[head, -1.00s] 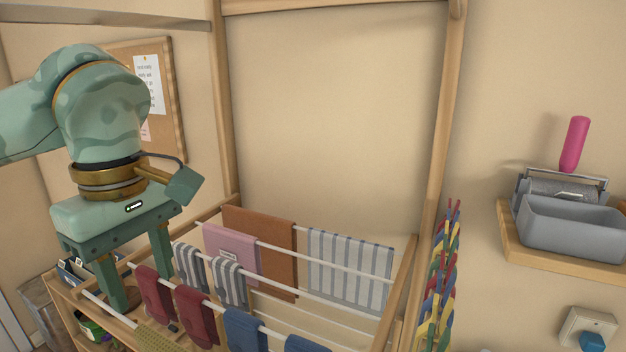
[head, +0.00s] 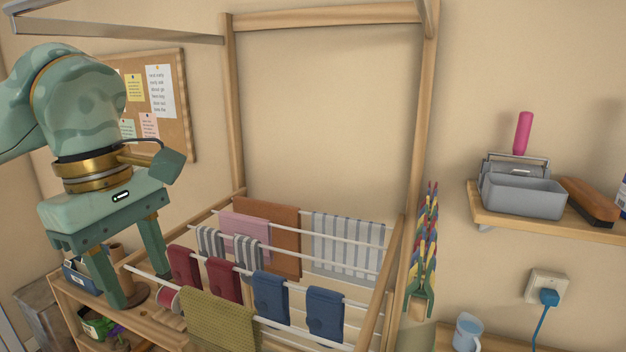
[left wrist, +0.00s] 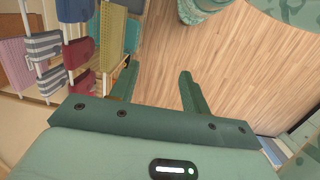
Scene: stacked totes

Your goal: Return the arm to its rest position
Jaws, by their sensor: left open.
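My left gripper (head: 141,279) is at the left of the head view, pointing down, with its two green fingers apart and nothing between them. It hangs over the left end of the drying rack, in front of a small shelf; whether it touches anything there I cannot tell. In the left wrist view the open fingers (left wrist: 158,88) show with bare wooden floor beyond them. My right gripper is not in view.
A wooden drying rack (head: 397,262) holds several cloths beside my left gripper. A shelf (head: 105,338) with small items is below it. A wall shelf (head: 480,202) carries a grey bin (head: 523,197) at right. The wooden floor (left wrist: 215,60) looks clear.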

